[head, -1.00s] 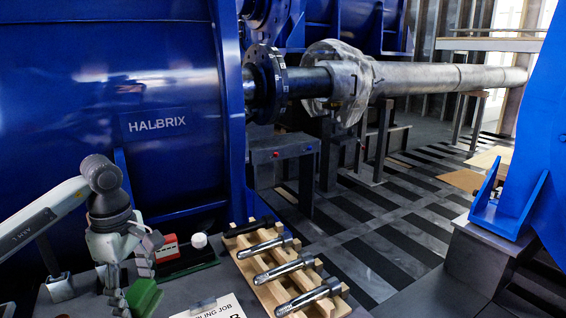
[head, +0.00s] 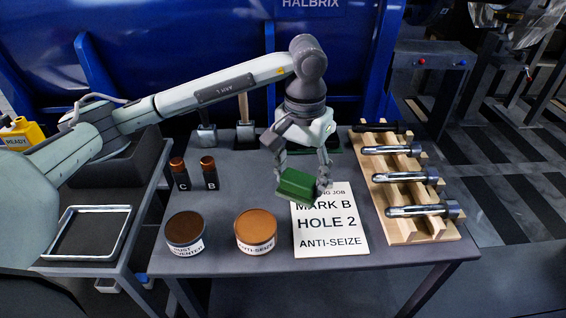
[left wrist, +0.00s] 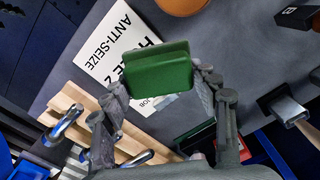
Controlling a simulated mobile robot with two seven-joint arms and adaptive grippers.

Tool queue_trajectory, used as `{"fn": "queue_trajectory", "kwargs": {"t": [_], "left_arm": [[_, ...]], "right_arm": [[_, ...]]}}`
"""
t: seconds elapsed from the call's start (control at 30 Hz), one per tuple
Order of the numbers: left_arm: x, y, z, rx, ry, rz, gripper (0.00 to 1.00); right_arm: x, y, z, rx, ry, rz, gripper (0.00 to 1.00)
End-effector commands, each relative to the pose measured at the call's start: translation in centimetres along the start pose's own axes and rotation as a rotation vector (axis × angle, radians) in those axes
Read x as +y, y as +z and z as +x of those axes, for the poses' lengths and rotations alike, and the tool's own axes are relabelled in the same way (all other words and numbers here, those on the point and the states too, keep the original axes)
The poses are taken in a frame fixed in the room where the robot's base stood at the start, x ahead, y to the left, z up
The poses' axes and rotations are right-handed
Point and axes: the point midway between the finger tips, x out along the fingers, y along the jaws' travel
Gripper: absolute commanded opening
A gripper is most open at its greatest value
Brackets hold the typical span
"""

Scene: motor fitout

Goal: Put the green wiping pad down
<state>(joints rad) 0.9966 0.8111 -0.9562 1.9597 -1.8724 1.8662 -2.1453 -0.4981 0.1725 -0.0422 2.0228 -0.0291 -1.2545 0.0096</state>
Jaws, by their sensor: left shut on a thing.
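The green wiping pad (head: 297,186) is a small green block. My left gripper (head: 304,178) is shut on it, one finger on each side. It is held over the table, by the upper left edge of the white job card (head: 330,235), which reads "MARK B HOLE 2 ANTI-SEIZE". In the left wrist view the pad (left wrist: 157,68) sits between the fingers and covers part of the card (left wrist: 117,42). I cannot tell how high it is above the table. My right gripper is not in view.
A wooden rack (head: 408,230) with several bolts stands at the right. Two tins, a brown one (head: 185,230) and an orange anti-seize one (head: 256,229), stand at the front. The table (head: 235,188) between is clear.

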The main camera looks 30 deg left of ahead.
Motion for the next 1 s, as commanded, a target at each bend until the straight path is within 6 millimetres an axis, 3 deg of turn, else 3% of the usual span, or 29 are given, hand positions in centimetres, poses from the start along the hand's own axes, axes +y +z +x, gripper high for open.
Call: {"fn": "queue_trajectory", "kwargs": {"t": [0.07,0.17,0.3,0.5,0.7,1.0], "left_arm": [[-2.6,0.8,0.4,-0.004,-0.004,-0.034,0.25],[-6.7,2.0,0.3,-0.004,-0.007,-0.078,0.25],[-12.2,4.2,-0.6,-0.002,-0.007,-0.126,0.25],[-16.7,6.5,-2.5,-0.003,-0.003,-0.147,0.25],[-17.3,6.2,-2.9,-0.003,0.008,-0.144,0.25],[-14.0,0.5,0.9,-0.005,0.010,-0.142,0.25]], "right_arm": [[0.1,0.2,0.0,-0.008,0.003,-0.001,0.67],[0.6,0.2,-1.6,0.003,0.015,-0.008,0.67],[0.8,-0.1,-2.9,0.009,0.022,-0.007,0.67],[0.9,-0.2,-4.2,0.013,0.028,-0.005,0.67],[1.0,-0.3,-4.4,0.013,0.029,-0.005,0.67],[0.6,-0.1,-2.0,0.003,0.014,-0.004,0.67]]}}
